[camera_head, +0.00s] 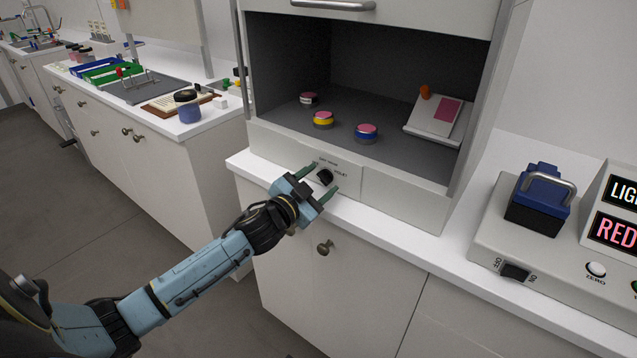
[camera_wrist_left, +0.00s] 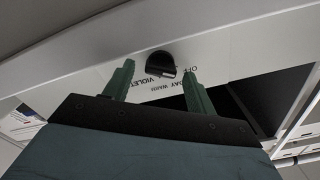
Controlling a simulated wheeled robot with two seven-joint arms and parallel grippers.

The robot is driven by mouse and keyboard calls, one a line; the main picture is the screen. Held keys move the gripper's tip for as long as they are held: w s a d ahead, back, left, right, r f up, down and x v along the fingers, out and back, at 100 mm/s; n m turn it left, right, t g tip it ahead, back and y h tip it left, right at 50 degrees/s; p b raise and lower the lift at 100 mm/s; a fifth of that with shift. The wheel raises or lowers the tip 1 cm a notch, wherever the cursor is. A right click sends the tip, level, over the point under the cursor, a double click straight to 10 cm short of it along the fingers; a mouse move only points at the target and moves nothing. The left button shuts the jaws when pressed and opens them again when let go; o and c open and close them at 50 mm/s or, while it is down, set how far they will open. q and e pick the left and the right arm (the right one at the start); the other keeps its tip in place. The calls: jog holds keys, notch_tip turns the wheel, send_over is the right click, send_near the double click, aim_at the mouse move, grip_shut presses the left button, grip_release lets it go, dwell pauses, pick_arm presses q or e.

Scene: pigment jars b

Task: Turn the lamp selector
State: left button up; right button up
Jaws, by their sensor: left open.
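The lamp selector is a black knob (camera_head: 325,176) on a light panel (camera_head: 347,185) below the cabinet opening. The lettering around it is small, and "VIOLET" can be read beside it. In the left wrist view the black knob (camera_wrist_left: 160,64) shows just beyond the fingertips, with "OFF", "DAY", "WARM" and "VIOLET" printed around it. My left gripper (camera_head: 324,182) is open, with its two green fingers on either side of the knob in the head view. Contact with the knob does not show. My right gripper is not in view.
The cabinet (camera_head: 300,75) above the panel holds a yellow-banded jar (camera_head: 323,119), a blue-banded jar (camera_head: 366,132) and a tilted stand (camera_head: 436,117). A device with a blue-topped block (camera_head: 540,200) stands at right. A door knob (camera_head: 325,248) sticks out below.

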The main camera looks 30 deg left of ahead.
pick_arm(q)
jog(key=shift+w, duration=0.1)
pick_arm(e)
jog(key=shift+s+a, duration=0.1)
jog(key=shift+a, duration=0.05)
pick_arm(q)
jog(key=shift+c, duration=0.6)
jog(key=c, duration=0.9)
jog(key=shift+o, duration=0.2)
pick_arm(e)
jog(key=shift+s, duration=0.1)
